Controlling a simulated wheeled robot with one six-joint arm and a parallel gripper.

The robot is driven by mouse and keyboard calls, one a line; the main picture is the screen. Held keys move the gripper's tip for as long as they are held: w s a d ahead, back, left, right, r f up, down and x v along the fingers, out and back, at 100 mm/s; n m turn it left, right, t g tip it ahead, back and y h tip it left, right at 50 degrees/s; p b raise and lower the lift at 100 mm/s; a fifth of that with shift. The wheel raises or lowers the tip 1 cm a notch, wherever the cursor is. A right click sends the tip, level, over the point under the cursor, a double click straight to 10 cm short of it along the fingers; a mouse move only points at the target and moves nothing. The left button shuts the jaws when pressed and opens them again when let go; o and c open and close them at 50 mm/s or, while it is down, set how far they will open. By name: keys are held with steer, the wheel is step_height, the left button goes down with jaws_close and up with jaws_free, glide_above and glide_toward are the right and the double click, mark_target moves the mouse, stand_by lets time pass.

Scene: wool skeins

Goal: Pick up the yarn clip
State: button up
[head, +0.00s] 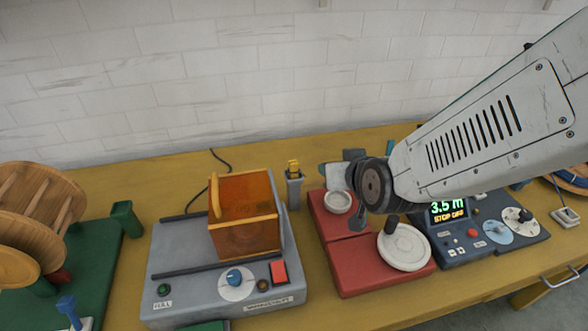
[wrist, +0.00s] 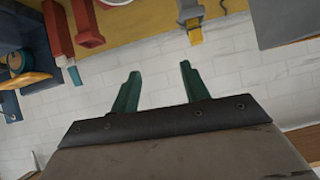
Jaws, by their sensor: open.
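What looks like the yarn clip is a small yellow piece (head: 293,166) standing in the top of a narrow grey holder (head: 294,190), between the orange box and the red machine. In the wrist view the yellow piece (wrist: 195,36) shows near the top, slightly right of centre, with its grey holder (wrist: 188,9) above it. My gripper (wrist: 160,74) has two green fingers spread wide apart with nothing between them. The clip lies beyond the fingertips, apart from them. In the head view my arm covers part of the area, and I cannot make out the fingers there.
An orange box (head: 245,222) sits on a grey machine (head: 210,295) left of the holder. A red machine (head: 350,270) with a white wheel (head: 404,247) and bowl (head: 337,202) stands right of it. A display unit (head: 466,246) is further right. A white brick wall (head: 210,70) closes the back.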

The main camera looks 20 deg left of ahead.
steer(key=n+t+y, duration=0.1)
steer(key=t+y, duration=0.1)
glide_toward(295, 167)
steer(key=w+a, duration=0.1)
steer(key=a, duration=0.1)
steer(key=x, duration=0.5)
steer(key=d+x, duration=0.1)
steer(key=x, duration=0.1)
steer(key=shift+w+a+f, duration=0.3)
steer(key=shift+w+f, duration=0.2)
jaws_close()
